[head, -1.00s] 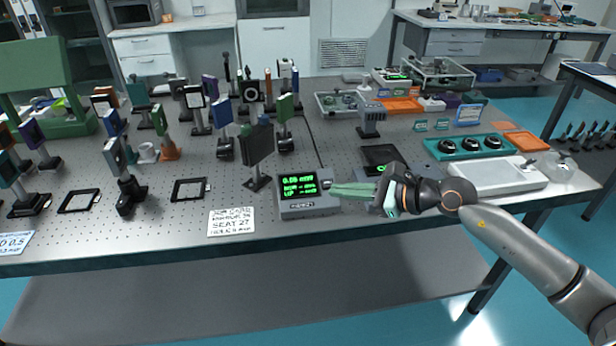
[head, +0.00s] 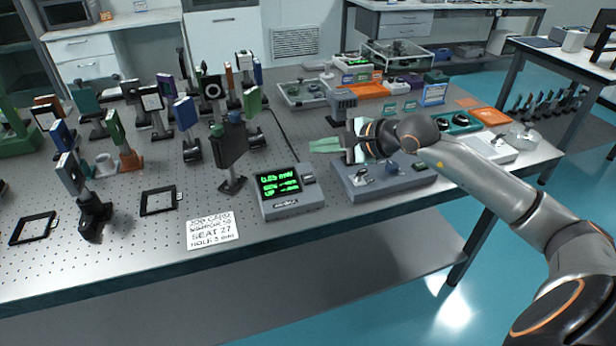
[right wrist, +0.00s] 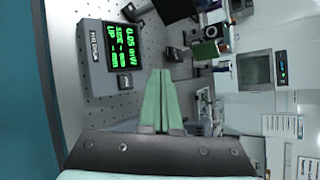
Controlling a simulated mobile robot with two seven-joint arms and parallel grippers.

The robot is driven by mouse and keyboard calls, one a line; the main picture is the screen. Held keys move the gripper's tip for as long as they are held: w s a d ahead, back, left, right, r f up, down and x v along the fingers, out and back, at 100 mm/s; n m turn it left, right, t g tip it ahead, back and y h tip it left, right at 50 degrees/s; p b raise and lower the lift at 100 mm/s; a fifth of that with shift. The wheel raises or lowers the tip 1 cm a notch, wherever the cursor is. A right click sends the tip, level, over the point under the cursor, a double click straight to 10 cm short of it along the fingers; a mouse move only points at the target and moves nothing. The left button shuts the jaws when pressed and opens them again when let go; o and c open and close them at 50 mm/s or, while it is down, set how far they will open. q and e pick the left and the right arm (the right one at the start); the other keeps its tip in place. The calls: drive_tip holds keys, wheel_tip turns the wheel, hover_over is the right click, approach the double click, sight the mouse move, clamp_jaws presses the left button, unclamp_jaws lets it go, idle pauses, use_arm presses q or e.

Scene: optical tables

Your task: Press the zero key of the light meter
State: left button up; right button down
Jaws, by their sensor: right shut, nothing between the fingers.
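The light meter (head: 290,192) is a grey box with a black screen and green text, near the front edge of the table. Its top line looks like 0.05 mW. A small dark key (head: 307,178) sits on its right side; its label is too small to read. My right gripper (head: 312,146) has green fingers, shut and empty, above and behind the meter's right side, apart from it. In the right wrist view, the meter (right wrist: 97,63) and its key (right wrist: 125,82) lie left of the shut fingers (right wrist: 161,74). My left gripper is not in view.
A dark panel on a post (head: 230,150) stands just left of the meter. A grey box with knobs (head: 385,182) is at its right. A job card (head: 212,231) lies in front at left. Several mounted optics fill the table's left half.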

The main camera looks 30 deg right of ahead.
drive_tip(key=b, duration=0.3)
hover_over(309, 178)
drive_tip(key=s, duration=0.3)
drive_tip(key=f, duration=0.6)
drive_tip(key=shift+w+d+f, duration=0.1)
drive_tip(key=shift+d+f, duration=0.1)
drive_tip(key=shift+f, duration=0.1)
drive_tip(key=shift+w+f+b, duration=0.25)
drive_tip(key=shift+f+b, duration=0.3)
drive_tip(key=shift+f, duration=0.05)
drive_tip(key=shift+w+f, duration=0.1)
drive_tip(key=shift+f, duration=0.05)
use_arm(q)
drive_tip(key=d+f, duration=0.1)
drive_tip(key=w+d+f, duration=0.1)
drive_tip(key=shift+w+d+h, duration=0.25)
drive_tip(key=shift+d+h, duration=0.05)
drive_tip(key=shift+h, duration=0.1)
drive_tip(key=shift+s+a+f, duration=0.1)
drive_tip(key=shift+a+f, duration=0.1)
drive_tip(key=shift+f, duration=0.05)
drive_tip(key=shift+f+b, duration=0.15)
drive_tip(key=shift+b, duration=0.2)
use_arm(e)
drive_tip(key=shift+d+f, duration=0.1)
drive_tip(key=shift+f, duration=0.05)
